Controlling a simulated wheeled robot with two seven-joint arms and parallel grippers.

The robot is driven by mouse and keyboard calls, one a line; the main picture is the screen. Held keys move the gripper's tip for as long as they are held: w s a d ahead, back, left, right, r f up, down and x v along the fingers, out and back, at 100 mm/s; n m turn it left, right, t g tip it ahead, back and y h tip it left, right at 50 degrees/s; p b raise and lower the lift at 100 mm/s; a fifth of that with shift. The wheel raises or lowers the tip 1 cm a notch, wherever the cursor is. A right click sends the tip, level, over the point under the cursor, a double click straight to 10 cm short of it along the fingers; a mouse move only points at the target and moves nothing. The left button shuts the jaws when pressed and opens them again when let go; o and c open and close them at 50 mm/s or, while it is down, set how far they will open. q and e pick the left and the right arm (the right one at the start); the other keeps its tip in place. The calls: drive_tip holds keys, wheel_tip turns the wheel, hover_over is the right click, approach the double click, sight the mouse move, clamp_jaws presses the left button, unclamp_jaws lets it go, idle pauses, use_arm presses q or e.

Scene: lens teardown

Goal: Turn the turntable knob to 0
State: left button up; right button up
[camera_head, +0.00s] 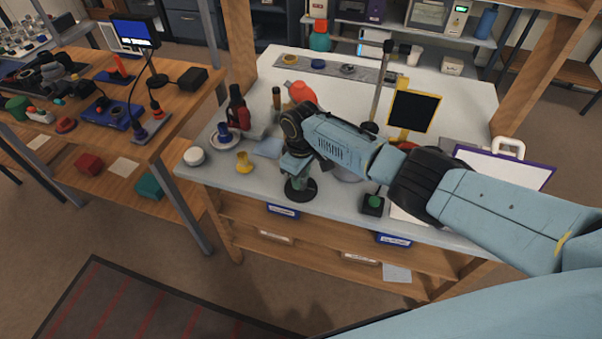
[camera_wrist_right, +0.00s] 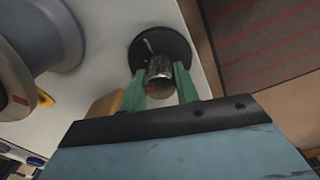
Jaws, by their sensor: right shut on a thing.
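The turntable knob is a metallic cylinder (camera_wrist_right: 160,66) standing on a black round dial (camera_wrist_right: 160,40) with a pale mark, in the right wrist view. The dial (camera_head: 301,193) also shows near the bench's front edge in the head view, with the knob hidden by my gripper. My right gripper (camera_wrist_right: 160,74), with green fingers, is shut on the knob, one finger on each side. A small red mark shows on the knob. My right gripper (camera_head: 297,176) points down over the dial in the head view. I cannot read the knob's setting. My left gripper is not in view.
A large grey round body (camera_wrist_right: 38,38) stands beside the dial. On the white bench (camera_head: 222,180) are a green-button box (camera_head: 373,204), a yellow piece (camera_head: 244,162), a white round jar (camera_head: 194,156) and a yellow-framed black panel (camera_head: 414,112). A wooden table with tools stands left.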

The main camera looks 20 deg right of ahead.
drive_tip(key=n, duration=0.2)
drive_tip(key=shift+n, duration=1.9)
drive_tip(key=shift+a, duration=0.1)
drive_tip(key=o, duration=1)
drive_tip(key=shift+c, duration=0.2)
drive_tip(key=shift+r, duration=0.1)
